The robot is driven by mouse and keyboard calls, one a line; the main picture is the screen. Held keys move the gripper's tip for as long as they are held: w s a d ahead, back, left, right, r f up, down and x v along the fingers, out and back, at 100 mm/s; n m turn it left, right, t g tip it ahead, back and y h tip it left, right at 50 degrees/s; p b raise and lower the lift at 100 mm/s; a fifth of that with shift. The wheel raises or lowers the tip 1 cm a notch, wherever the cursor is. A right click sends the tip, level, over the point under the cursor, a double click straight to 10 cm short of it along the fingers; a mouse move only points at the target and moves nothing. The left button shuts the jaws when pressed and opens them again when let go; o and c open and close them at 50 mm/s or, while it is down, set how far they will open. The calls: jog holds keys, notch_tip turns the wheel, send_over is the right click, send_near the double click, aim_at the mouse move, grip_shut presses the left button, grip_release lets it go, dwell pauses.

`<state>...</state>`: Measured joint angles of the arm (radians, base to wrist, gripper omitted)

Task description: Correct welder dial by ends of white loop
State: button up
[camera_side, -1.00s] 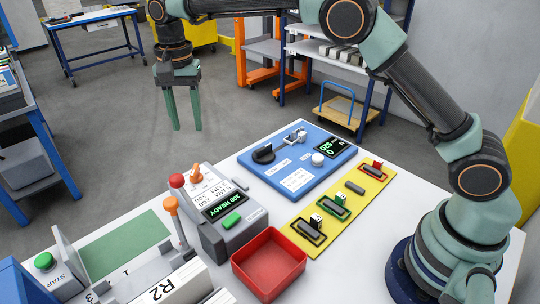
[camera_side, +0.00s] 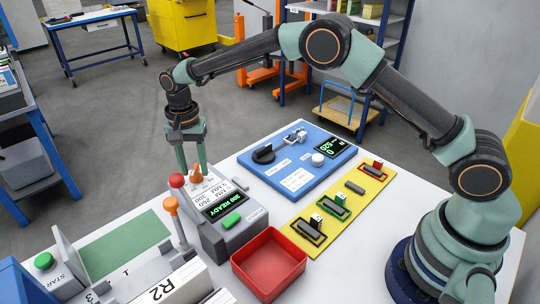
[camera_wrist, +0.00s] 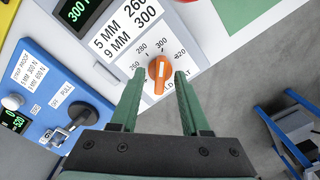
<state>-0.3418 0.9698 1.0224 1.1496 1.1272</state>
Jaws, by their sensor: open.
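The welder (camera_side: 228,235) is a grey box with a green-lit display (camera_side: 222,207) reading "300 READY" and a green button (camera_side: 232,220). Its orange dial (camera_side: 196,173) also shows in the wrist view (camera_wrist: 159,76), with its white mark pointing up toward the printed 300. The printed label (camera_wrist: 125,30) reads "5 MM 260, 9 MM 300". My gripper (camera_side: 191,168) is open over the dial. In the wrist view its two fingers (camera_wrist: 158,80) appear on either side of the dial, with gaps; contact is not visible. I cannot pick out a white loop with certainty.
A blue panel (camera_side: 276,179) with a black knob and display lies behind right. A yellow strip (camera_side: 347,217) holds several small parts in slots. A red tray (camera_side: 268,264) sits in front.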

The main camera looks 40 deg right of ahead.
jog(key=shift+f, duration=0.15)
grip_shut()
jog(key=shift+n, duration=0.4)
jog(key=n, duration=0.3)
jog(key=shift+n, duration=2.4)
grip_release()
